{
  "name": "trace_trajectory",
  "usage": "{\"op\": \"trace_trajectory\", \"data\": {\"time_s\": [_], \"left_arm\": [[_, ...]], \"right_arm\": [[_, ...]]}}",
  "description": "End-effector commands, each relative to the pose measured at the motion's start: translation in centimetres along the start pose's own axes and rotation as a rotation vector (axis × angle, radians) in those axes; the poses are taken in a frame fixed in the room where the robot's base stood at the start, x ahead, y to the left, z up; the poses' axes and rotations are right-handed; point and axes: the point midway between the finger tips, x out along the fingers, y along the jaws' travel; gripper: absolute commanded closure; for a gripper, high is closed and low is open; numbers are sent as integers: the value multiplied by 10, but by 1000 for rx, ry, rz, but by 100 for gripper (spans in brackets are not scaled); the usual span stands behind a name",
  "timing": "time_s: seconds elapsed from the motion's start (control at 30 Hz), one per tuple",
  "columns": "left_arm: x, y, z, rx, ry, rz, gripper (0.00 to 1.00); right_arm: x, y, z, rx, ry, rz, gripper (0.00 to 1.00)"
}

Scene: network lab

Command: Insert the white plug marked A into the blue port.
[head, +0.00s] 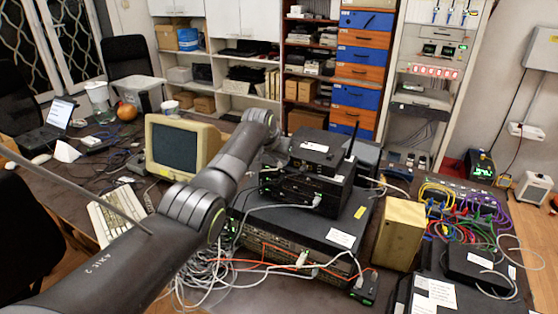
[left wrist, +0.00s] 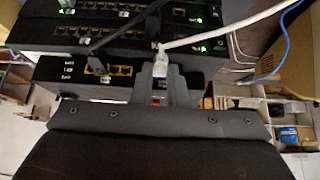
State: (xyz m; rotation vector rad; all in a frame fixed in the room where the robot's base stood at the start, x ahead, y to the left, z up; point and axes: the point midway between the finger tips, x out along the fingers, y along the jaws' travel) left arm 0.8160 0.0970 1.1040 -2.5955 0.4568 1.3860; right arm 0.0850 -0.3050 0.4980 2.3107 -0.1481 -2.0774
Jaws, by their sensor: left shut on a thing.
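My left gripper (left wrist: 160,76) is shut on a white plug (left wrist: 160,62) in the left wrist view. A white cable (left wrist: 225,30) runs from the plug to the upper right. The plug is close in front of a dark device with a row of yellowish ports (left wrist: 122,71); whether it touches the device I cannot tell. No letter is readable on the plug. I cannot make out a blue port in either view. In the head view my left arm reaches to the stacked devices, and its gripper (head: 277,141) is small and partly hidden. My right gripper is not in view.
A dark plug with its cable (left wrist: 97,62) sits at the port row beside the held plug. Stacked black boxes (head: 300,185) stand on a larger switch (head: 300,228) with loose cables. A tan box (head: 400,232) and coloured cables (head: 462,208) crowd the right. A monitor (head: 178,148) stands left.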

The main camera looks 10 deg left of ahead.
Motion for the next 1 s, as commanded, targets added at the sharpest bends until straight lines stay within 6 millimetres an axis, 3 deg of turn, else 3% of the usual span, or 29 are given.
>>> {"op": "trace_trajectory", "data": {"time_s": [0.2, 0.23, 0.4, 0.77, 1.0], "left_arm": [[1, 0, -1, 0, 1, 0, 100], [1, 0, -1, 0, 1, 0, 83], [1, 0, -1, 0, 1, 0, 61], [-1, 0, -2, 0, 2, 0, 61], [-15, 0, -2, 1, 4, 1, 61]], "right_arm": [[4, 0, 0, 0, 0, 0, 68], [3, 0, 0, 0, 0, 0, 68], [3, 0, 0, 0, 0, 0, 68], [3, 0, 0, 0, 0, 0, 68], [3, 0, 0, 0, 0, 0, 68]]}}
